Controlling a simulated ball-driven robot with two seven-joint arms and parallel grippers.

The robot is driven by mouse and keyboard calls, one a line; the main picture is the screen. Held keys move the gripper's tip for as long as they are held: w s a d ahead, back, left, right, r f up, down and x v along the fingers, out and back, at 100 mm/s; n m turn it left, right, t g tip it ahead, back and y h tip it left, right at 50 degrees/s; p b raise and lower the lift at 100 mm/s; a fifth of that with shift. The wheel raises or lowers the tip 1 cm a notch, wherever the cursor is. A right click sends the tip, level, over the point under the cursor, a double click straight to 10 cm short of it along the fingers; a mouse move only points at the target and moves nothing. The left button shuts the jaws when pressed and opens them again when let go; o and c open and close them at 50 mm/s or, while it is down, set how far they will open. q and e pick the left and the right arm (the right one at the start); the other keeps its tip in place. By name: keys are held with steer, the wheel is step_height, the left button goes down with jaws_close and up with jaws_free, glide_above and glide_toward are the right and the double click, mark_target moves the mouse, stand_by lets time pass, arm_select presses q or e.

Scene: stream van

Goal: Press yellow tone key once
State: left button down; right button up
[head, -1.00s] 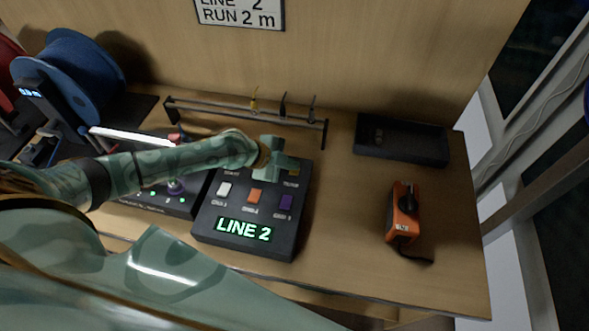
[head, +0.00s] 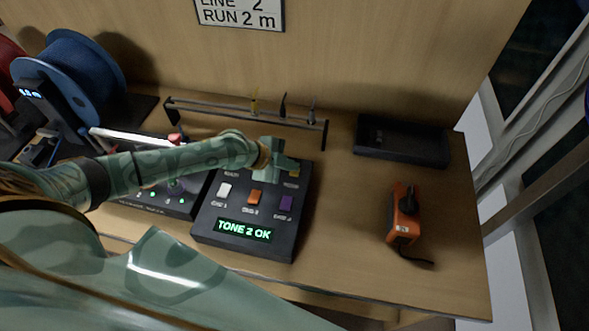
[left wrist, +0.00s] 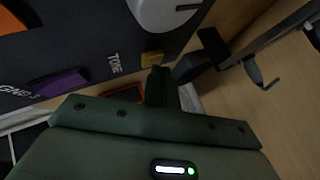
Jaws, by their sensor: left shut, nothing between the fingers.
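The dark key box (head: 205,230) lies on the bench, and its green display (head: 245,231) reads "TONE 2 OK". The yellow tone key (head: 294,173) is near its back right corner, partly hidden by my left gripper (head: 284,164). The key also shows in the left wrist view (left wrist: 152,57), just beyond the fingertips of the shut left gripper (left wrist: 158,72). The fingers are empty. I cannot tell whether they touch the key. My right gripper is not in view.
White (head: 224,189), orange (head: 254,197) and purple (head: 286,203) keys share the box. A low rack (head: 240,118) stands behind it. An orange device (head: 404,215) and a black tray (head: 402,142) are at right. A blue spool (head: 75,80) stands at left.

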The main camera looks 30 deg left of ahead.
arm_select(q)
steer(key=shift+r, duration=0.6)
steer(key=shift+p, duration=0.3)
step_height(320, 180, up, 5)
steer(key=p, duration=0.4)
stand_by(0.5)
